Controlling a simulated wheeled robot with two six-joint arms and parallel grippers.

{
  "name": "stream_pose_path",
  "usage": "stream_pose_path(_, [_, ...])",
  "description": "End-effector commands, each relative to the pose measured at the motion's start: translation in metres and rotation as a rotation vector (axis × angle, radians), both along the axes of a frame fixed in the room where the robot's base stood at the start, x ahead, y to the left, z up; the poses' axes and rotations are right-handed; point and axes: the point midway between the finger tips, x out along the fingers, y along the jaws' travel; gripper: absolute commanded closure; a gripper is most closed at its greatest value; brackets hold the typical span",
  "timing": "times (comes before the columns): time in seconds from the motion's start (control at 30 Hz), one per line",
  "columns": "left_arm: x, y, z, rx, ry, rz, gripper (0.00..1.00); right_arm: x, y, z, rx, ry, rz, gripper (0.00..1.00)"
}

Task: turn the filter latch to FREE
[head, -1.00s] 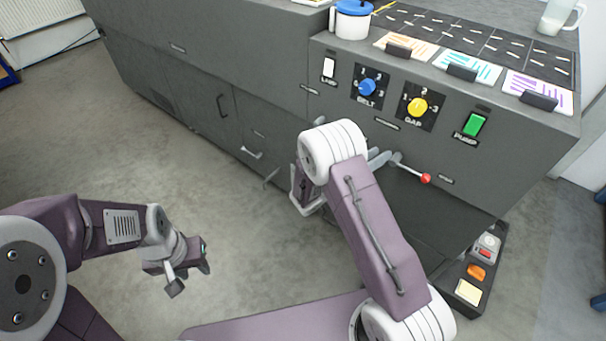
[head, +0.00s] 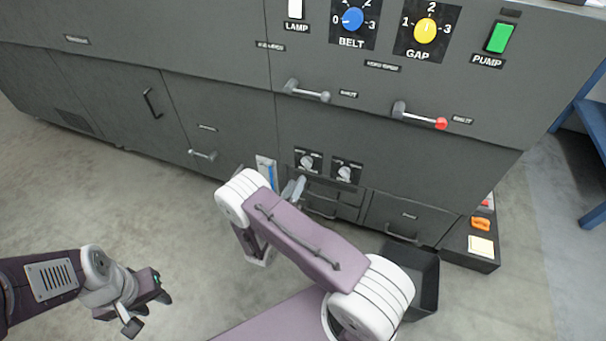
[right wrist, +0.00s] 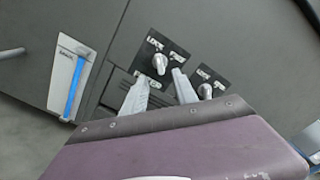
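Two small grey latch knobs sit on black plates low on the dark grey machine front, a left one (head: 307,161) and a right one (head: 345,173). In the right wrist view, the left knob (right wrist: 159,63) has a plate with two white words, apparently LOCK and FREE; its lower label is partly covered by a finger. The right knob (right wrist: 205,91) is partly hidden below. I cannot read which is the filter latch. My right gripper (head: 294,188) is open and empty, its fingers (right wrist: 161,76) pointing at the left knob, apparently short of it. My left gripper (head: 150,308) hangs above the floor, away from the machine.
Two lever handles, one grey-tipped (head: 308,92) and one red-tipped (head: 420,116), stick out above the latches. A blue-striped gauge (head: 266,172) is left of them. Drawers (head: 410,216) and a dark open bin (head: 420,280) are below right. Floor at left is clear.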

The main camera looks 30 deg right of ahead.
Motion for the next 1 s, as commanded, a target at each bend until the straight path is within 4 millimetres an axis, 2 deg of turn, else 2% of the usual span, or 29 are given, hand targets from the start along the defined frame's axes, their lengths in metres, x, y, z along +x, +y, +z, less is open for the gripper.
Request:
stream_pose_path(0.2, [0.000,0.000,-0.007,0.000,-0.001,0.000,0.64,0.005,-0.004,-0.003,0.002,-0.002,0.000,0.65])
stream_pose_path(0.43, [0.000,0.000,-0.035,0.000,0.000,0.000,0.64,0.034,-0.040,-0.007,0.003,-0.005,-0.004,0.65])
stream_pose_path(0.6, [0.000,0.000,-0.049,0.000,0.000,0.000,0.64,0.053,-0.061,-0.005,0.002,-0.005,-0.001,0.65])
stream_pose_path(0.73, [0.000,0.000,-0.051,0.000,0.000,0.000,0.64,0.059,-0.068,-0.002,0.001,-0.003,0.001,0.65])
stream_pose_path(0.97, [0.000,0.000,-0.050,0.000,0.000,0.000,0.64,0.060,-0.068,0.000,0.001,-0.002,0.002,0.65])
stream_pose_path(1.0, [0.000,0.000,-0.050,0.000,0.000,0.000,0.64,0.060,-0.068,0.000,0.001,-0.002,0.002,0.74])
